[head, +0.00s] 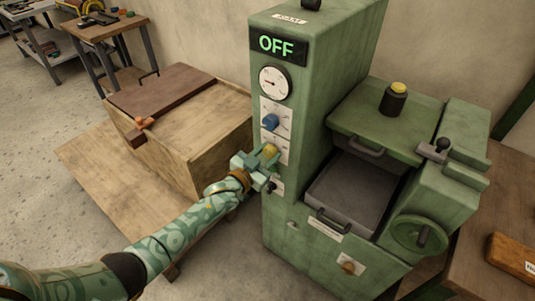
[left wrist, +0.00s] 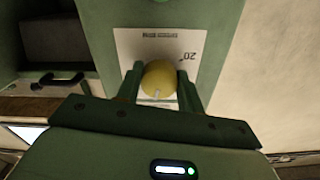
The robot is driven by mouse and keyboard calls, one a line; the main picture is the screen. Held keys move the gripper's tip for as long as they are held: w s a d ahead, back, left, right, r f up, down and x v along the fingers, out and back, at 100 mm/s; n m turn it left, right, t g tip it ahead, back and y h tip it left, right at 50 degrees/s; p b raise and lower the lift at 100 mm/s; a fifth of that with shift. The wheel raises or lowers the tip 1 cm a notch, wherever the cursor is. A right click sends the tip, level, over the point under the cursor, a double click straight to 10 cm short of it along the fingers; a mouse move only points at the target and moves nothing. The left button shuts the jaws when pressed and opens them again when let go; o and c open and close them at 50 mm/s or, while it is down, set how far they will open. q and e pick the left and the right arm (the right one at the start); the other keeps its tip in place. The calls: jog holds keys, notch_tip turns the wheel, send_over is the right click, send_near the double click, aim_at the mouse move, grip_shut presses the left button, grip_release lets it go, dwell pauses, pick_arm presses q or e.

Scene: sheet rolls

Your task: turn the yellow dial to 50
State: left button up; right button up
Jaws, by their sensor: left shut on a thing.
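The yellow dial (head: 270,151) sits on a white scale plate low on the narrow front of the green machine's column. My left gripper (head: 263,159) reaches it from the lower left and is shut on it. In the left wrist view the dial (left wrist: 159,76) is between the two green fingers, with a white pointer mark toward the bottom of the picture. A "20" shows on the plate at the dial's upper right. Other scale numbers are hidden or unreadable, so I cannot tell the exact setting. My right gripper is not in view.
Above the dial are a blue knob (head: 271,122), a round gauge (head: 274,83) and a display (head: 278,46) reading OFF. A wooden crate (head: 205,135) stands close on the left. The machine's tray (head: 350,192) and handwheel (head: 418,235) are at the right.

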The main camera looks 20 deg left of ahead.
pick_arm(q)
jog(key=m, duration=0.4)
jog(key=shift+f+m, duration=0.15)
jog(key=shift+m, duration=0.15)
jog(key=shift+a+m+b, duration=0.1)
jog(key=shift+m+b, duration=0.3)
jog(key=shift+m, duration=1.6)
jog(key=o, duration=0.9)
jog(key=shift+c, duration=0.2)
jog(key=shift+o, duration=0.6)
jog(key=shift+s+a+r, duration=0.15)
jog(key=shift+s+r, duration=0.05)
jog(key=shift+s, duration=0.15)
jog(key=p+v, duration=0.3)
jog(key=v, duration=1.2)
jog(key=shift+s+p, duration=0.3)
jog(key=shift+p, duration=0.05)
